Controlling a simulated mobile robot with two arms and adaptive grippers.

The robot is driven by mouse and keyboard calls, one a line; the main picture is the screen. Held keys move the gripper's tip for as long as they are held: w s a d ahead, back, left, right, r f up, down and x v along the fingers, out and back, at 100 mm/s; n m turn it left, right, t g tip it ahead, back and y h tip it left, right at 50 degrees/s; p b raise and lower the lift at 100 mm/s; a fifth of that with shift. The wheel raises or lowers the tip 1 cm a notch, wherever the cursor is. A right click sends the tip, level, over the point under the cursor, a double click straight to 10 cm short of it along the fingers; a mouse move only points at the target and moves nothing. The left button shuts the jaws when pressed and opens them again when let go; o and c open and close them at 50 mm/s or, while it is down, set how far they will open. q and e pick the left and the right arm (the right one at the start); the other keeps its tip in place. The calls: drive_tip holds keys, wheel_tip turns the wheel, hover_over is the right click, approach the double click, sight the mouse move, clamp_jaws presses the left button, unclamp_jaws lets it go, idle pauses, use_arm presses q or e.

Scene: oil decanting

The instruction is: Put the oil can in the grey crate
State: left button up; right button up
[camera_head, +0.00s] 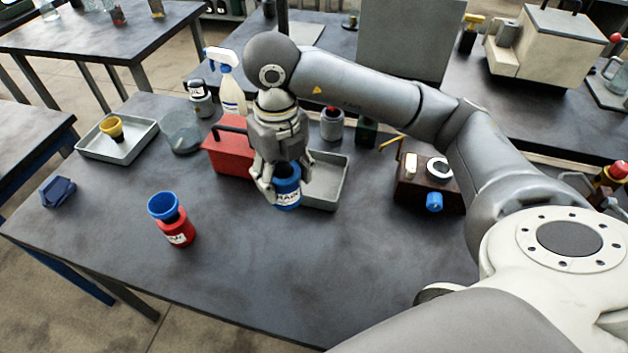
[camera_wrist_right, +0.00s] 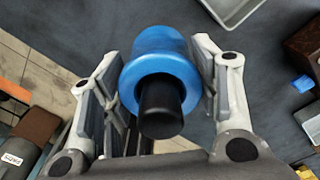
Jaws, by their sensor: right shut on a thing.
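A blue can (camera_head: 288,193) with a white label is between the fingers of my right gripper (camera_head: 284,184). The gripper points down and is shut on the can's sides. In the right wrist view the blue can (camera_wrist_right: 158,62) shows its round top and black cap (camera_wrist_right: 160,108) between the two fingers. I cannot tell whether its base touches the table. A shallow grey crate (camera_head: 332,189) sits just right of and behind the can, partly hidden by the gripper. Its corner shows in the right wrist view (camera_wrist_right: 234,18). My left gripper is not in view.
A red can (camera_head: 177,232) with a blue funnel (camera_head: 163,206) stands front left. A grey tray (camera_head: 90,150) holding a yellow funnel lies far left. A red toolbox (camera_head: 226,155) is beside the gripper. A brown box (camera_head: 423,196) stands right. The table's front middle is clear.

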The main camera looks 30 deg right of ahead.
drive_tip(key=m, duration=0.5)
drive_tip(key=shift+w+d+r, duration=0.1)
drive_tip(key=shift+w, duration=0.1)
drive_tip(key=m, duration=0.5)
drive_tip(key=shift+w+d+p, duration=0.1)
drive_tip(key=shift+p, duration=0.25)
drive_tip(key=m, duration=0.6)
drive_tip(key=shift+w+d+r+m, duration=0.15)
drive_tip(key=shift+m, duration=0.15)
drive_tip(key=m, duration=0.5)
drive_tip(key=shift+w+d+p, duration=0.1)
drive_tip(key=shift+w+p, duration=0.05)
drive_tip(key=shift+p, duration=0.15)
drive_tip(key=w+d+f+p, duration=0.1)
drive_tip(key=w+d+f, duration=0.35)
drive_tip(key=d, duration=0.35)
drive_tip(key=p, duration=0.3)
hover_over(314, 182)
wheel_tip(314, 182, down, 8)
drive_tip(key=shift+r, duration=0.1)
drive_tip(key=shift+f, duration=0.3)
